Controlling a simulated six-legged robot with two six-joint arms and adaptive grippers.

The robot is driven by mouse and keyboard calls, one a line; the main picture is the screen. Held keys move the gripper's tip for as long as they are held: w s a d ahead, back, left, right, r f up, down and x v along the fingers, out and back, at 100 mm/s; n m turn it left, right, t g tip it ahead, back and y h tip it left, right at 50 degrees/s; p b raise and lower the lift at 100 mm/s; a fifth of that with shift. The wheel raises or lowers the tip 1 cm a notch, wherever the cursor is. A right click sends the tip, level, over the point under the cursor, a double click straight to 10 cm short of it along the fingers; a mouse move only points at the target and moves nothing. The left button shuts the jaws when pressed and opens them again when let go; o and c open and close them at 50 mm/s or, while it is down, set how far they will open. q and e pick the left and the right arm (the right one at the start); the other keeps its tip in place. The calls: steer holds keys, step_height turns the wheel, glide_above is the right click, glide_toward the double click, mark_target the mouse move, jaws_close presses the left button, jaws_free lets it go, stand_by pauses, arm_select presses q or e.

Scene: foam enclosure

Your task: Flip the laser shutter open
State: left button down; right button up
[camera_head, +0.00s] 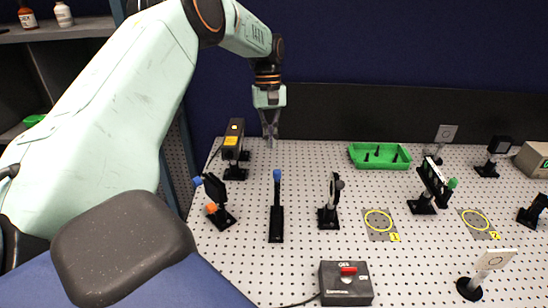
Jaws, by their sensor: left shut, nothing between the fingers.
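What looks like the laser shutter (277,207) is a slim black upright post with a blue tip, on a narrow black base on the perforated board. Its lever or flag appears to stand upright, but I cannot tell its exact state. A black and yellow laser unit (234,139) stands behind it to the left. My left gripper (270,137) is shut and empty, pointing down above the far part of the board, behind the shutter in the picture and apart from it. My right gripper is not in view.
A mount with blue and orange knobs (215,190) stands left of the shutter, a round optic mount (330,202) right of it. A control box (346,284) with a red switch is in front. A green tray (402,158) lies behind. Other optics stand at right.

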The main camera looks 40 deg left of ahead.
mark_target(277, 182)
arm_select(q)
steer(key=s+d+f+p, duration=0.1)
steer(key=s+d+f, duration=0.1)
steer(key=d+f, duration=0.1)
steer(key=shift+d+f+p, duration=0.15)
steer(key=shift+p, duration=0.2)
steer(key=shift+s+d+f, duration=0.2)
steer(key=shift+d+f, duration=0.05)
steer(key=shift+d, duration=0.05)
steer(key=shift+r, duration=0.1)
